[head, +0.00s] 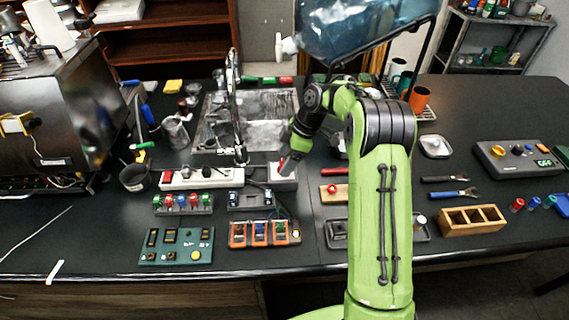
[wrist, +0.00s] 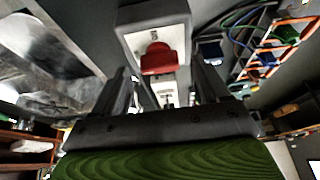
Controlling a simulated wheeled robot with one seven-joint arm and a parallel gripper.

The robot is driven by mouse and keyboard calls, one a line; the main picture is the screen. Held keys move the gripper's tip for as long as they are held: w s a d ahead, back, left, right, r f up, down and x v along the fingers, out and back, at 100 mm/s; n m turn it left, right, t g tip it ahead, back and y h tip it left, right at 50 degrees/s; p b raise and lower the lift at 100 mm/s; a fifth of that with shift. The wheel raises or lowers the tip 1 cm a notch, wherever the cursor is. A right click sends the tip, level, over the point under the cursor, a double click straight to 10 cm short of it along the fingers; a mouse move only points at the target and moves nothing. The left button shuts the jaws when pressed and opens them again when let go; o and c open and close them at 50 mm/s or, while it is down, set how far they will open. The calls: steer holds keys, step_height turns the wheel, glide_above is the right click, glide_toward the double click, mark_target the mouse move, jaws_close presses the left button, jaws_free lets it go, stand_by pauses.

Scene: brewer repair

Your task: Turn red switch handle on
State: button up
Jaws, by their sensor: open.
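The red switch handle (wrist: 157,60) sits on a pale box (wrist: 152,18) in the wrist view. In the head view the pale switch box (head: 284,178) stands on the black counter, in front of the sink, with a bit of red showing at my gripper's tip. My gripper (wrist: 165,88) is open, with one finger on each side of the line to the red handle. The handle lies just beyond the fingertips, and I cannot tell whether they touch it.
A white power strip (head: 200,178) lies left of the box. Panels with coloured knobs (head: 183,203) and orange modules (head: 264,233) stand in front. The metal sink (head: 245,105) with its tap is behind. A wooden holder (head: 472,220) is at right.

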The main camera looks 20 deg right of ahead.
steer(key=shift+a+f, duration=0.25)
steer(key=shift+f, duration=0.4)
steer(key=c, duration=1.1)
steer(key=shift+o, duration=0.2)
steer(key=shift+m+b, duration=0.3)
steer(key=shift+b, duration=0.05)
steer(key=m+t+b, duration=0.1)
steer(key=m+b, duration=0.1)
steer(key=m, duration=0.1)
steer(key=shift+m+t+h+b, duration=0.3)
steer(key=shift+m+t+b, duration=0.05)
steer(key=shift+m+t, duration=0.05)
steer(key=m+t+h+b, duration=0.1)
steer(key=m+b, duration=0.1)
steer(key=m, duration=0.2)
steer(key=shift+s+a, duration=0.1)
steer(key=shift+a, duration=0.05)
steer(key=m+h, duration=0.1)
steer(key=m, duration=0.1)
steer(key=m+b, duration=0.1)
steer(key=m, duration=0.2)
steer(key=shift+a+r+t+h, duration=0.1)
steer(key=shift+a+t+h, duration=0.05)
steer(key=shift+t+h, duration=0.25)
steer(key=shift+m+h, duration=0.9)
steer(key=shift+m, duration=1.4)
